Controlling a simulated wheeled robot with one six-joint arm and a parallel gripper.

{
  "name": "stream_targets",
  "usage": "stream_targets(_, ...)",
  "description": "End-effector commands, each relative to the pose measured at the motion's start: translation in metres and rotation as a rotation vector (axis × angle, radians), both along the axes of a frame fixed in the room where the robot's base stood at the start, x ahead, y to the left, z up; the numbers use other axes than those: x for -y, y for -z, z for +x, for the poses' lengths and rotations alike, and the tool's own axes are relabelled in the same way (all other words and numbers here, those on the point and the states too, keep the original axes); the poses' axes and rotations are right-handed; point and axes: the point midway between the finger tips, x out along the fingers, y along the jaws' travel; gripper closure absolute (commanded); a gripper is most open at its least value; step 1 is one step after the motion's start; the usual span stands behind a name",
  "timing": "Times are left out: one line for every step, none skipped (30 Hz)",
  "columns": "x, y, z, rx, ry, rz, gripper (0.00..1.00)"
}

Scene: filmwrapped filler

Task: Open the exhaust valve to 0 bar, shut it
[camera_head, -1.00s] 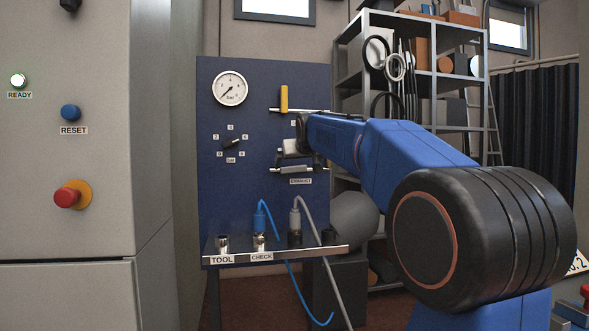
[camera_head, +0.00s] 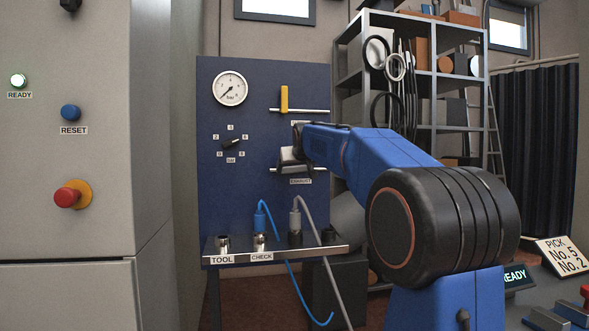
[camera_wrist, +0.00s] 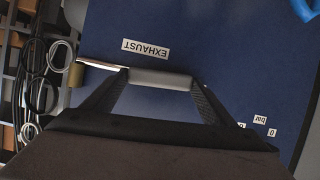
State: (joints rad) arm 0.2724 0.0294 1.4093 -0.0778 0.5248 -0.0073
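The exhaust valve's grey handle (camera_wrist: 160,79) lies crosswise in the wrist view, between the fingertips of my gripper (camera_wrist: 159,82). The fingers are wide apart, one near each end of the handle; whether they touch it is not clear. The EXHAUST label (camera_wrist: 146,49) is beside it on the blue panel, upside down in this view. In the head view my gripper (camera_head: 292,168) covers most of the valve, above the EXHAUST label (camera_head: 300,181). The gauge (camera_head: 230,88) has its needle pointing to the lower left; its exact reading is too small to tell.
A valve with an upright yellow lever (camera_head: 284,99) is above my gripper. A black selector knob (camera_head: 231,143) is to the left. A metal shelf (camera_head: 255,250) with couplings and blue and grey hoses juts out below. A storage rack (camera_head: 430,75) stands behind my arm.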

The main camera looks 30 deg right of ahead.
Motion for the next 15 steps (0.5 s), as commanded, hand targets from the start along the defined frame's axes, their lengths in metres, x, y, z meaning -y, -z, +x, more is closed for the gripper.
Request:
stream_targets(0.0000,0.0000,-0.0001,0.000,0.000,0.000,0.61)
stream_targets(0.0000,0.0000,-0.0001,0.000,0.000,0.000,0.61)
stream_targets(-0.0002,-0.0001,-0.0001,0.000,0.000,-0.001,0.61)
stream_targets(-0.0001,-0.0002,-0.0001,-0.001,0.000,-0.002,0.61)
stream_targets(-0.0002,-0.0002,-0.0001,-0.001,0.000,-0.005,0.61)
stream_targets(-0.0004,-0.0004,-0.0001,-0.003,0.000,-0.010,0.61)
stream_targets(-0.0005,-0.0006,0.0000,-0.004,0.000,-0.016,0.61)
stream_targets(-0.0006,-0.0008,0.0000,-0.006,-0.001,-0.022,0.61)
stream_targets(-0.0009,-0.0011,0.0001,-0.009,0.000,-0.031,0.61)
stream_targets(-0.0010,-0.0015,0.0002,-0.012,-0.001,-0.041,0.61)
stream_targets(-0.0012,-0.0018,0.0001,-0.015,0.000,-0.053,0.61)
stream_targets(-0.0015,-0.0024,0.0003,-0.020,0.000,-0.071,0.61)
stream_targets(-0.0018,-0.0029,0.0004,-0.025,0.000,-0.085,0.61)
stream_targets(-0.0022,-0.0035,0.0004,-0.030,0.000,-0.103,0.61)
stream_targets(-0.0030,-0.0043,0.0007,-0.037,-0.001,-0.128,0.61)
